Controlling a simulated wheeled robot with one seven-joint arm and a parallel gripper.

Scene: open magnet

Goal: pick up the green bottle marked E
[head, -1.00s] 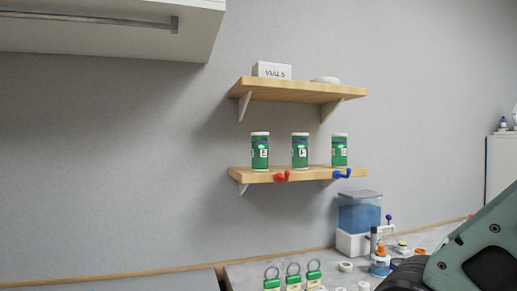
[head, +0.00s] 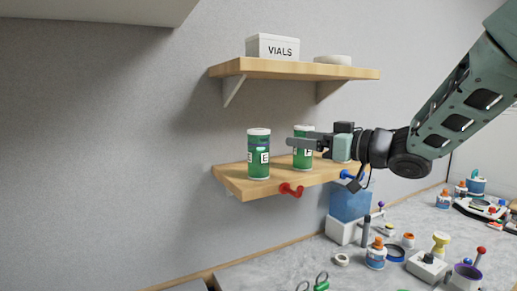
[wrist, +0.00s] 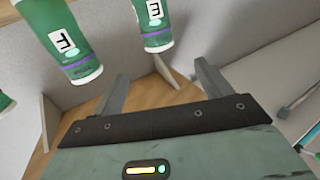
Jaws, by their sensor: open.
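The green bottle marked E (head: 258,156) stands upright at the left end of the lower shelf in the head view, with a white cap. A second green bottle (head: 302,157), its letter partly covered, stands to its right. My gripper (head: 291,142) reaches in from the right, across the front of this second bottle in the picture, apart from the bottle marked E. The wrist view is upside down: the bottle marked E appears at upper right (wrist: 152,24), the second bottle at upper left (wrist: 70,42). The jaws (wrist: 163,75) are open with nothing between them.
The lower shelf (head: 238,188) has a red hook (head: 291,190) and a blue hook (head: 352,184) on its front. The upper shelf (head: 230,69) above bears a white VIALS box (head: 272,46). A third green bottle (wrist: 5,102) shows at the wrist view's left edge.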

